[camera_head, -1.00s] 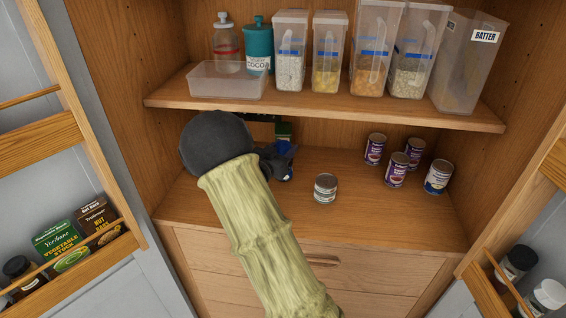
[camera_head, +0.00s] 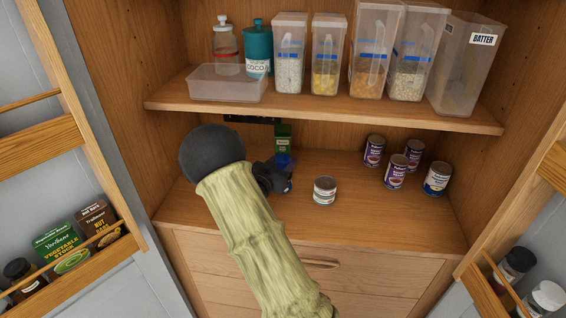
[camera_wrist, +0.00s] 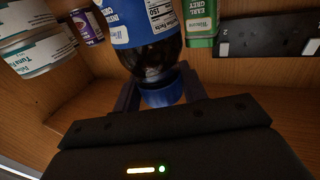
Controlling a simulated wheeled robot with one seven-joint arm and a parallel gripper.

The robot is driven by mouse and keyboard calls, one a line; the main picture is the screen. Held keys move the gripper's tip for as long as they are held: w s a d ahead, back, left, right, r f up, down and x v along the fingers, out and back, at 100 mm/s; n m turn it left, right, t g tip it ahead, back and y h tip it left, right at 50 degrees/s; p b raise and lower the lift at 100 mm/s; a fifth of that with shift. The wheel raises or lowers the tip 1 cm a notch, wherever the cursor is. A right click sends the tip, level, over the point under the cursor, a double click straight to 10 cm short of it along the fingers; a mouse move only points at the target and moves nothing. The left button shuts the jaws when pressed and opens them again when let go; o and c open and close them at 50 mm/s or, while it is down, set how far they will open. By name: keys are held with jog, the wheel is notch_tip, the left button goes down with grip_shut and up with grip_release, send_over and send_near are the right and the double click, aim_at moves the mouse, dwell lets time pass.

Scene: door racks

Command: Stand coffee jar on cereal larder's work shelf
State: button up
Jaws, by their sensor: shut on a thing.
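The coffee jar has a blue lid and a blue label and shows in the wrist view (camera_wrist: 150,40), its top and edges cropped. My gripper (camera_wrist: 160,95) is shut on it at the blue lid, and the jar's body extends beyond the fingers. In the head view my gripper (camera_head: 276,177) is over the back left of the work shelf (camera_head: 245,215), with only a bit of the blue jar (camera_head: 285,162) showing beside it. My arm hides part of the shelf there. I cannot tell whether the jar touches the shelf.
A tin (camera_head: 325,190) stands right of my gripper. Several cans (camera_head: 397,172) stand further right. A green tea box (camera_head: 283,137) is behind the jar, near a dark panel (camera_wrist: 270,36). The upper shelf (camera_head: 330,115) overhangs. The front right of the work shelf is clear.

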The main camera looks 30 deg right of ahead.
jog(key=o, duration=1.1)
jog(key=b+v, duration=0.1)
jog(key=v, duration=1.1)
jog(key=shift+b, duration=0.35)
